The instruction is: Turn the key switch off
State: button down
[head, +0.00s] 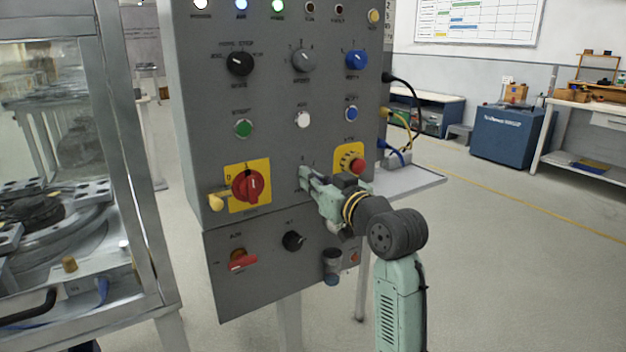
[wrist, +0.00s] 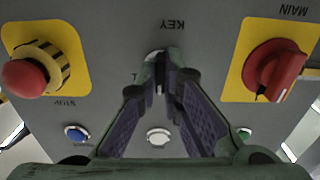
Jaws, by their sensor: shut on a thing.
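The control panel (head: 290,140) is grey and carries the key switch. In the wrist view, which sees the panel upside down, the key switch (wrist: 153,55) is a small silvery part beside the KEY label. My gripper (head: 306,179) reaches the panel between the red main switch and the red stop button. In the wrist view my gripper (wrist: 160,84) has its fingertips close together on the key. The fingertips hide most of the key, so its exact angle cannot be told. In the head view the gripper covers the key switch.
The red main switch (head: 247,186) on its yellow plate is left of my gripper. The red stop button (head: 357,166) is close on the right. Open floor lies to the right.

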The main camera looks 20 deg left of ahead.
jog(key=c, duration=1.7)
grip_release()
jog(key=shift+a, duration=0.15)
jog(key=v, duration=1.2)
